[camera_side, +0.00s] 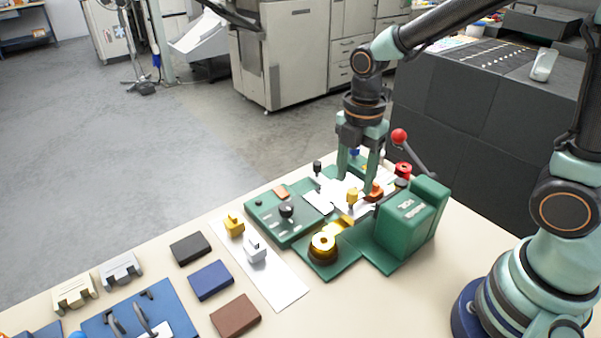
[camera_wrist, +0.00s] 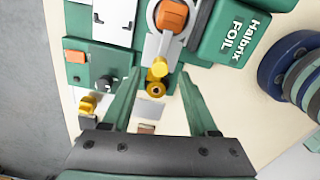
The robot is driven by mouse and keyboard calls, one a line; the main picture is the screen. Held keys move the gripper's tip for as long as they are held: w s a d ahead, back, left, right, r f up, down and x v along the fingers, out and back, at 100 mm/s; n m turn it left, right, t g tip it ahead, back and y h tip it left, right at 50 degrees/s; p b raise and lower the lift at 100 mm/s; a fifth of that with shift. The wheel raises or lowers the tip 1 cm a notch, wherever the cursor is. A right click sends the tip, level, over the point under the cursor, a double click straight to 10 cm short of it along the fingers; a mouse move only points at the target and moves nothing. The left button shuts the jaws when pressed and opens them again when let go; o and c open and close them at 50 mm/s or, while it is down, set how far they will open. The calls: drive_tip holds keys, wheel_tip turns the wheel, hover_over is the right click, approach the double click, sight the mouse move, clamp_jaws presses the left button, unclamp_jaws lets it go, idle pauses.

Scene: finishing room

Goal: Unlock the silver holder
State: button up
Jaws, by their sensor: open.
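A small silver-grey block (camera_side: 255,250) stands on a white strip at the front of the bench; I cannot tell if it is the silver holder. A silver-grey piece (camera_wrist: 154,44) with an orange knob (camera_wrist: 172,15) sits on the green foil machine; the knob also shows in the side view (camera_side: 375,191). A yellow knob (camera_wrist: 158,68) stands near a gold roll (camera_wrist: 155,88), which is also in the side view (camera_side: 323,245). My gripper (camera_side: 357,178) points down over the machine, its fingers apart and nothing between them. The wrist view also shows it open (camera_wrist: 160,76).
The green machine body (camera_side: 405,222) stands to the right, with a red-balled lever (camera_side: 400,136) behind. A yellow block (camera_side: 234,223) shares the white strip (camera_side: 277,284). Black (camera_side: 190,249), blue (camera_side: 211,280) and brown (camera_side: 236,315) blocks lie left of it.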

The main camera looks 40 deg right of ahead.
drive_tip(key=shift+f, duration=1.35)
clamp_jaws()
